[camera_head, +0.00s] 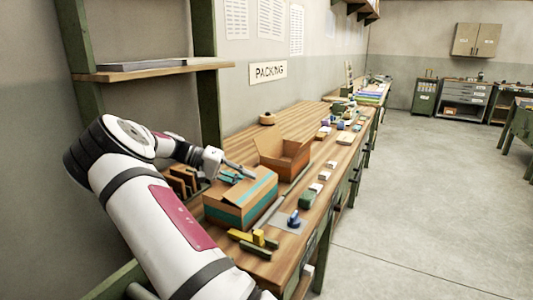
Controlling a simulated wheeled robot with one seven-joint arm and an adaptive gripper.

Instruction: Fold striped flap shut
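A cardboard box (228,216) with teal bands stands on the wooden packing bench, near my arm. Its top looks partly covered, with a teal-marked piece (227,178) at its far left side. I cannot tell whether this is the striped flap or how far that flap is folded. My gripper (250,175) is over the far part of the box top, reaching in from the left. The fingers point right and slightly down. They are too small to show whether they are open or shut, or whether they touch the box.
An open cardboard box (286,167) stands just behind, its flap raised. A yellow and olive tool (257,238) and a blue object on a pale sheet (291,221) lie in front. Small items line the bench's right side. A shelf (150,71) hangs at upper left.

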